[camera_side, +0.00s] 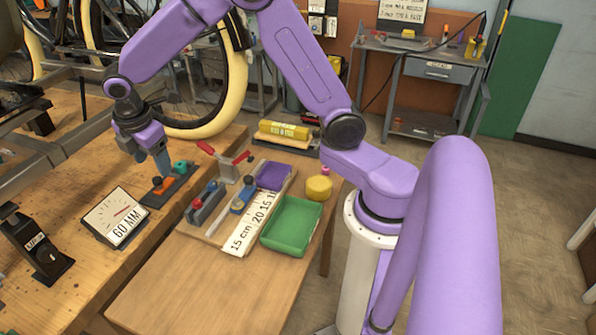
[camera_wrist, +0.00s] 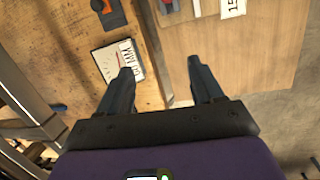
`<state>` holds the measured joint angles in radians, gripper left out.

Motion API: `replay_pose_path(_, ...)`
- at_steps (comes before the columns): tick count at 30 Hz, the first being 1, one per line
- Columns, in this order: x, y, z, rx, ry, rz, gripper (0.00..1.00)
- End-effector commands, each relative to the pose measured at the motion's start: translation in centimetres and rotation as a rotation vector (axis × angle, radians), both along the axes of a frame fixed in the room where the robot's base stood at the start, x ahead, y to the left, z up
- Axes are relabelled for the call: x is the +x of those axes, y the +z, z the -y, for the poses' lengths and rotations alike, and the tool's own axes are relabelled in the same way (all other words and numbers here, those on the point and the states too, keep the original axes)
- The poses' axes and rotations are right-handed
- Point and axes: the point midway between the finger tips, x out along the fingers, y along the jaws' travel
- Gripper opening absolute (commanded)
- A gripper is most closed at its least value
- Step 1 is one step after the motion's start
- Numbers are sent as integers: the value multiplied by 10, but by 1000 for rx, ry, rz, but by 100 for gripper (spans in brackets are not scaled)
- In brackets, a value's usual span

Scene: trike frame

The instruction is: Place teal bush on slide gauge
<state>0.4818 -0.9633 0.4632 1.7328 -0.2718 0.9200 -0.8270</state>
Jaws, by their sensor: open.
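A small teal bush (camera_side: 181,166) sits at the right end of a dark rack (camera_side: 153,199) on the wooden bench, beside orange pieces (camera_side: 160,186). The slide gauge, which I take to be the long pale bar with a blue slider (camera_side: 240,204), lies on the small table to the right. My gripper (camera_side: 161,172) points down and appears in front of or above the rack in the side view. In the wrist view my gripper (camera_wrist: 160,69) is open, with nothing between its fingers. The rack is partly cut off at the top there, and I cannot make out the bush.
A gauge marked 60 MM (camera_side: 119,216) lies left of the rack. The small table carries a green tray (camera_side: 292,226), a ruler card (camera_side: 250,228), a purple tray (camera_side: 274,177), a yellow round piece (camera_side: 319,187) and a red-handled clamp (camera_side: 229,164). Metal frame tubes (camera_side: 50,150) stand at left.

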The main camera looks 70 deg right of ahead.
Motion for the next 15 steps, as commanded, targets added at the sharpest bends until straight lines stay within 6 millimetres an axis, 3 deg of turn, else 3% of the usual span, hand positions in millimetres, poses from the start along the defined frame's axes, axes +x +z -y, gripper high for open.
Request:
replay_pose_path(1,-23,9,-7,23,-17,4,66)
replay_pose_path(7,-118,31,-23,104,-118,-2,66)
replay_pose_path(15,-244,40,-5,189,-257,-47,66)
